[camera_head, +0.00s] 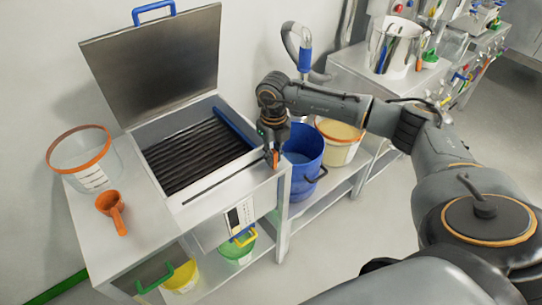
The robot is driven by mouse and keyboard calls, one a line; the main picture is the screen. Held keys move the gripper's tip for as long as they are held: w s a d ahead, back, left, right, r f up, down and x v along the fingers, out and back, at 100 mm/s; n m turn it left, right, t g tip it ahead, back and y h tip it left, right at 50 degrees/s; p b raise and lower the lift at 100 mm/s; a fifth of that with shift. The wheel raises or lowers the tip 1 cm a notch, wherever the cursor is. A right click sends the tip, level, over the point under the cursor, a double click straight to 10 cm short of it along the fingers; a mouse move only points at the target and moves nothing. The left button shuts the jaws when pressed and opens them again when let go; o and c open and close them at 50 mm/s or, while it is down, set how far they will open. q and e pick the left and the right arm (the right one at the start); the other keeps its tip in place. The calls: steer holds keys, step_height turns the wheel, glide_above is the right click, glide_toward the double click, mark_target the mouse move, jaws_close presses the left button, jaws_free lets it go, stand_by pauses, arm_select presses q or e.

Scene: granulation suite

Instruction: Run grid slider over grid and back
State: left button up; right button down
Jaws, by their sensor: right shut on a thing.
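The grid (195,155) is a set of dark parallel bars inside a steel box on the bench, with its lid (160,65) raised. The right gripper is shut at an orange piece there, apparently the slider's handle; the fingers largely hide the grip. My left gripper is not in view.
A clear container with an orange rim (80,160) and an orange scoop (113,212) stand left on the bench. A blue bar (235,128) lies along the grid's right side.

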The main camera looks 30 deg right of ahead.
steer(key=c, duration=1.2)
jaws_free()
steer(key=shift+d, duration=0.1)
